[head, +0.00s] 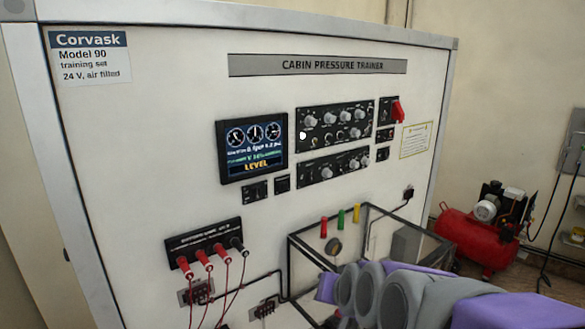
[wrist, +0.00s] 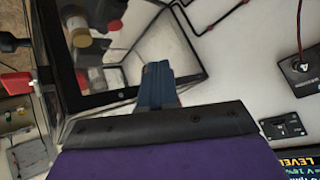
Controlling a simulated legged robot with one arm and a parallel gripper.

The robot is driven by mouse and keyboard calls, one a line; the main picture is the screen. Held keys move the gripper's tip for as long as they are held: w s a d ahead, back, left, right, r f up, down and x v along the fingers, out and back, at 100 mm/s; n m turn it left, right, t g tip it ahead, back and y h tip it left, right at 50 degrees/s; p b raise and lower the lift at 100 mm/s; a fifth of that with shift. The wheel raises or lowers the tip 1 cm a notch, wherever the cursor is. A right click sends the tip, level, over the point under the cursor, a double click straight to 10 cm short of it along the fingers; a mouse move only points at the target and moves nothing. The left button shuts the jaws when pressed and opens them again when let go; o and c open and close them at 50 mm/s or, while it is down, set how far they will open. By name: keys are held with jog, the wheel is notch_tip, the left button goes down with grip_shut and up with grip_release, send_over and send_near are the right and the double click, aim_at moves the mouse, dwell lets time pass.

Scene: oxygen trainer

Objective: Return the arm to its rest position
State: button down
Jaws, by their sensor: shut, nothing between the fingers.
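My arm (head: 420,297), grey and purple, reaches in from the lower right of the head view, in front of the trainer panel (head: 160,120). My gripper (wrist: 158,72) shows in the wrist view as blue fingers close together, with nothing seen between them. In that view it overlaps the side of a clear black-edged box (wrist: 190,57); I cannot tell whether they touch. The box also shows in the head view (head: 290,262), partly hidden behind my arm. The fingertips cannot be made out in the head view.
The panel carries a lit screen (head: 252,147), knob rows (head: 335,122), a red switch cover (head: 398,111) and a socket block (head: 204,243) with red leads hanging down. A red compressor (head: 470,240) stands on the floor at right. Open space lies between panel and right wall.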

jog(key=s+d+f+g+b, duration=0.1)
jog(key=s+f, duration=0.4)
jog(key=s, duration=0.5)
jog(key=s+d+f+n+g+h+b, duration=0.1)
jog(key=s+f+g, duration=0.4)
jog(key=s, duration=0.6)
jog(key=s+d+f+n+g+h+b, duration=0.1)
jog(key=s+d+f+g, duration=0.3)
jog(key=s, duration=0.6)
jog(key=shift+s+f+g+b, duration=0.3)
jog(key=shift+f+g+b, duration=0.15)
jog(key=shift+b, duration=0.35)
